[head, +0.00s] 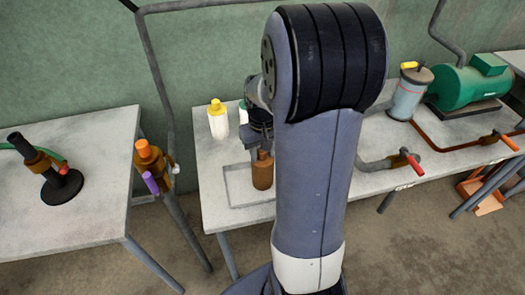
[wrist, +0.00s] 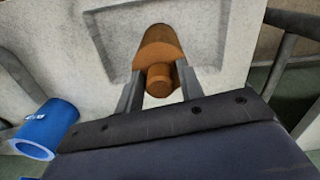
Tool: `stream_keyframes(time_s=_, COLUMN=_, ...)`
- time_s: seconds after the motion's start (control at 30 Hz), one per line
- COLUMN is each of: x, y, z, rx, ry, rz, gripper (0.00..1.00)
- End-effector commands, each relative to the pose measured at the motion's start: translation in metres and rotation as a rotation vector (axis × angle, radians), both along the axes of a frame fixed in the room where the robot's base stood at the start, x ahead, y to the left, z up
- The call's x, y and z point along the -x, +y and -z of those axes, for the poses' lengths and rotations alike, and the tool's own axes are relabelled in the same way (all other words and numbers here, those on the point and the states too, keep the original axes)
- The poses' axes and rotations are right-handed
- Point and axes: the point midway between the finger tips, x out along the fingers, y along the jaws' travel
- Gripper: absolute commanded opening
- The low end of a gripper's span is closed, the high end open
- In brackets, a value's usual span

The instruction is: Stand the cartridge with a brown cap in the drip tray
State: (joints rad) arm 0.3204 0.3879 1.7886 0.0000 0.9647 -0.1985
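The brown cartridge (head: 262,174) with its brown cap stands upright in the shallow grey drip tray (head: 232,185) on the middle table. In the wrist view the cartridge (wrist: 158,45) shows with its cap (wrist: 160,80) toward me, and the tray (wrist: 105,40) lies around it. My gripper (wrist: 160,88) is open, with one finger on each side of the cap. A gap shows between the cap and the right finger; the left finger is very close, and I cannot tell if it touches.
A white cartridge with a yellow cap (head: 217,120) and a green-capped one (head: 242,112) stand behind the tray. A blue cylinder (wrist: 46,130) shows at lower left in the wrist view.

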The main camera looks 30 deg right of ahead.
Motion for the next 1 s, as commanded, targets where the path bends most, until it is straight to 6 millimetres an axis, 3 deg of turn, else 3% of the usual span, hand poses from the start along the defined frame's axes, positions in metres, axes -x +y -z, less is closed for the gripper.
stream_keyframes(time_s=0.13, x=0.0, y=0.0, z=0.0, rx=0.0, ry=0.0, rz=0.0, gripper=0.47)
stream_keyframes(time_s=0.47, x=0.0, y=0.0, z=-0.008, rx=0.0, ry=-0.002, rz=0.0, gripper=0.47)
stream_keyframes(time_s=1.0, x=-0.001, y=0.0, z=-0.11, rx=0.001, ry=-0.003, rz=0.0, gripper=0.47)
